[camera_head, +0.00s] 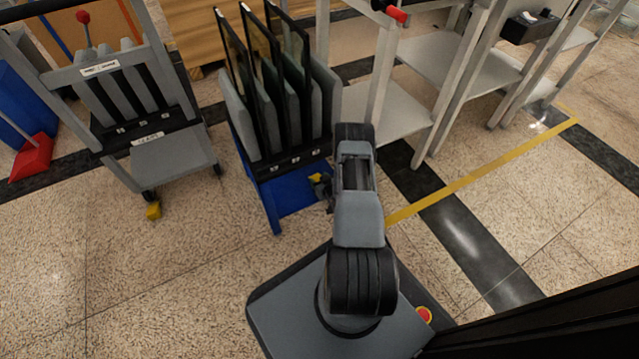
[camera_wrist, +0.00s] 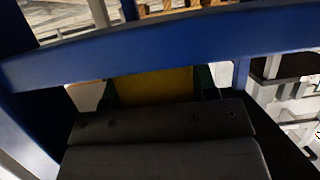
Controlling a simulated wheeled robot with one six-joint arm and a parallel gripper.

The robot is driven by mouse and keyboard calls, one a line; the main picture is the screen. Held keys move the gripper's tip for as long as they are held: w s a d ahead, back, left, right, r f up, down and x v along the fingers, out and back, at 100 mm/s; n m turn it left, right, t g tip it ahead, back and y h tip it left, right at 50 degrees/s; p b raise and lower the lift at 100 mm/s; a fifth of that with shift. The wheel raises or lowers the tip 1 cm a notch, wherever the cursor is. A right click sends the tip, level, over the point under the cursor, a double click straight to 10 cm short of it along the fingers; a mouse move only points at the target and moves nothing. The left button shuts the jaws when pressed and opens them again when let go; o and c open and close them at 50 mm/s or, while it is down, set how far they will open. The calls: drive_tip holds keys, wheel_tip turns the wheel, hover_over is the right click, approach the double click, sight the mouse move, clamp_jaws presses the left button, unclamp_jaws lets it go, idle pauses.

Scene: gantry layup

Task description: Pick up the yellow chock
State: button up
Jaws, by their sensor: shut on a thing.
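A yellow chock (camera_head: 315,177) shows in the head view at the right side of the blue cart, partly hidden by my gripper (camera_head: 322,186). My gripper is shut on it. In the wrist view the yellow chock (camera_wrist: 155,86) fills the space between the fingers, just beyond the dark gripper body. A blue bar of the cart crosses in front of it. I cannot tell whether the chock touches the floor or the cart. A second yellow chock (camera_head: 153,210) lies on the floor by a wheel of the grey cart at left.
The blue cart (camera_head: 273,209) holds upright dark panels (camera_head: 258,75) between grey pads. The grey slotted cart (camera_head: 176,160) stands left. Grey shelving (camera_head: 385,108) stands close on the right. A yellow floor line (camera_head: 480,174) runs past it. Floor at the lower left is clear.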

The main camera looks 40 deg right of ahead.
drive_tip(key=shift+c, duration=1.4)
